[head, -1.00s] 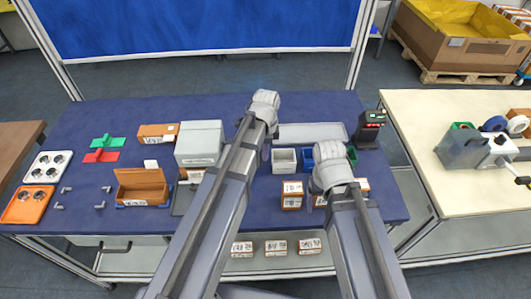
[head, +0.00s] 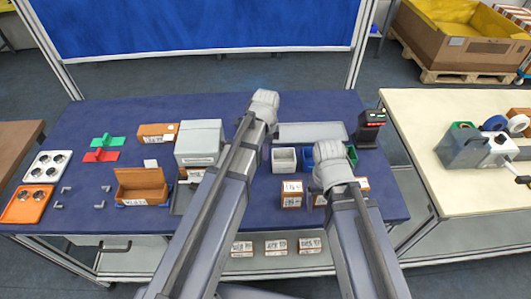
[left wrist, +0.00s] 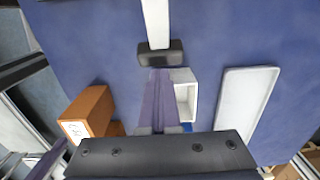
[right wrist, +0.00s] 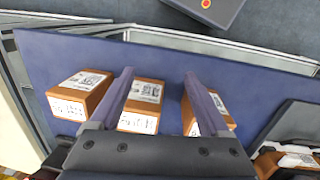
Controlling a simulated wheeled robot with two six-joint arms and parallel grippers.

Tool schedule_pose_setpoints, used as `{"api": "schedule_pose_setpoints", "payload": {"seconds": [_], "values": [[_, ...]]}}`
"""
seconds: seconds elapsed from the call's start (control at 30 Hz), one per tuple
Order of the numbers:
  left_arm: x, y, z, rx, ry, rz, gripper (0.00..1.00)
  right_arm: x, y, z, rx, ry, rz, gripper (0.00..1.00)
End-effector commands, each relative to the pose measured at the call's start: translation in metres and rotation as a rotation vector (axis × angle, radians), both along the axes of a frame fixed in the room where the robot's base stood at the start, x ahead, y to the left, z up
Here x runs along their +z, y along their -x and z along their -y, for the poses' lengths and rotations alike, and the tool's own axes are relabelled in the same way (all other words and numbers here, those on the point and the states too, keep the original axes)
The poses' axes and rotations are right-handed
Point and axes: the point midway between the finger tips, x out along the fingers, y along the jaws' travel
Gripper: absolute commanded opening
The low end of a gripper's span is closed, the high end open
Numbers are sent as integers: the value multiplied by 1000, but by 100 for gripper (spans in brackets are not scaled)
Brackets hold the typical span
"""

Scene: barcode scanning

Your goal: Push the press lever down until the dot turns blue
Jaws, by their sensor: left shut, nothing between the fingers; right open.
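In the left wrist view a pale bar ending in a black grip (left wrist: 160,54) comes down from the top; it looks like the press lever. My left gripper (left wrist: 158,72) is shut and empty, with its fingertips right at the lower side of the black grip; I cannot tell if they touch. In the head view my left arm hides the lever and fingers. I cannot identify the press's dot or its colour. My right gripper (right wrist: 158,74) is open above labelled orange boxes, one of them (right wrist: 141,104) showing between its fingers.
A white bin (left wrist: 182,92) and pale tray (left wrist: 246,105) lie right of my left fingers. An orange box (left wrist: 88,112) stands to their left. A grey box (head: 200,140) and a scanner device (head: 370,130) stand on the blue table (head: 235,222).

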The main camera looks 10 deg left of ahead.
Motion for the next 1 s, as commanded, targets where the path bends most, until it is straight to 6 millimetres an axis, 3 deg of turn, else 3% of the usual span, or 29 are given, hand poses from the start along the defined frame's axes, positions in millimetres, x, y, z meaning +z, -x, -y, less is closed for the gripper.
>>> {"api": "schedule_pose_setpoints", "payload": {"seconds": [0.03,0.63,1.0], "values": [[-5,7,-2,4,-4,-15,0,-5,0,0,0,0,0,80],[3,3,-4,6,-9,-10,0,3,0,0,0,0,0,80],[53,-1,24,4,3,-11,0,53,0,0,2,0,0,80]]}}
